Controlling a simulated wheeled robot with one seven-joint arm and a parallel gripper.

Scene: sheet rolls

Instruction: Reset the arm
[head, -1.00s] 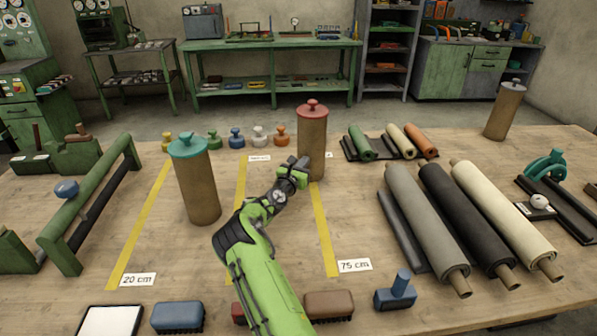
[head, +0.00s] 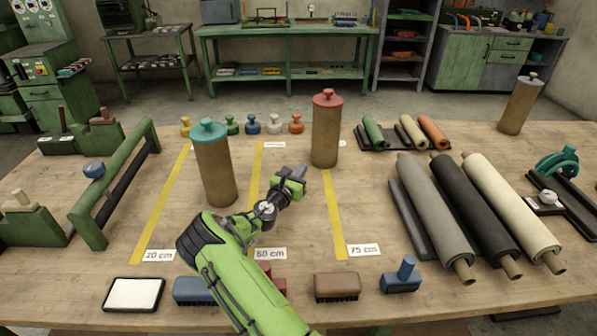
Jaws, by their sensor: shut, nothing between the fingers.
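My arm reaches up from the bottom of the head view, bent at a dark joint, with my gripper (head: 297,175) over the middle of the wooden table (head: 370,220). My gripper is shut and holds nothing. It is apart from the brown canister with a red lid (head: 325,135), which stands upright just beyond it to the right. A brown canister with a teal lid (head: 216,170) stands upright to the left of my gripper. My arm hides part of the middle yellow strip and part of a red object at the front.
Grey, black and cream rolls (head: 510,205) lie at the right. A green rail (head: 115,185) stands at the left. Brushes (head: 337,287), a blue-handled block (head: 402,275) and a white pad (head: 134,294) line the front edge. Small coloured knobs (head: 253,124) sit at the back.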

